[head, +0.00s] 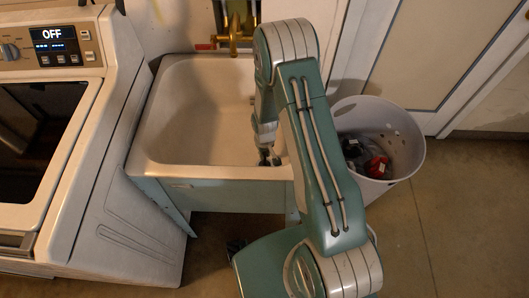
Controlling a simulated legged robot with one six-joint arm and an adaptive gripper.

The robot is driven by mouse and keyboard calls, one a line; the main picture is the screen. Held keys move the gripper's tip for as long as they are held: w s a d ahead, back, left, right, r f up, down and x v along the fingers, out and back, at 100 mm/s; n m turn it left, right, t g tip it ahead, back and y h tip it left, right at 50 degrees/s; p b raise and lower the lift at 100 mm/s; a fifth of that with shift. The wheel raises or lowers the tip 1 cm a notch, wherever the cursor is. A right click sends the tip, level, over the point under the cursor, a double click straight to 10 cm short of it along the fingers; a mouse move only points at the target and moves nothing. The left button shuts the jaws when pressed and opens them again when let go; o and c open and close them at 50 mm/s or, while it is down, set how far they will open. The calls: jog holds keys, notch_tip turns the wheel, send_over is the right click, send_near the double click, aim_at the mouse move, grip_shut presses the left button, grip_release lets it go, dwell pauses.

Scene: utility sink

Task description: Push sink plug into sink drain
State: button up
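The white utility sink (198,108) stands in the middle of the view, with its basin open to the top. My gripper (269,159) points down inside the front right part of the sink, close to the front rim. Its dark fingertips are small, and I cannot tell whether they are open, shut or holding anything. I cannot make out the sink plug or the drain. My arm covers the right side of the basin.
A brass faucet (236,40) with a red handle is at the sink's back edge. A white washing machine (110,200) stands close on the left. A white laundry basket (405,150) with dark and red items is on the right. Bare floor lies in front.

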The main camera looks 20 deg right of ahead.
jog(key=o, duration=0.5)
jog(key=shift+r, duration=0.15)
notch_tip(320, 180, up, 12)
jog(key=shift+f, duration=0.2)
dwell(0.6)
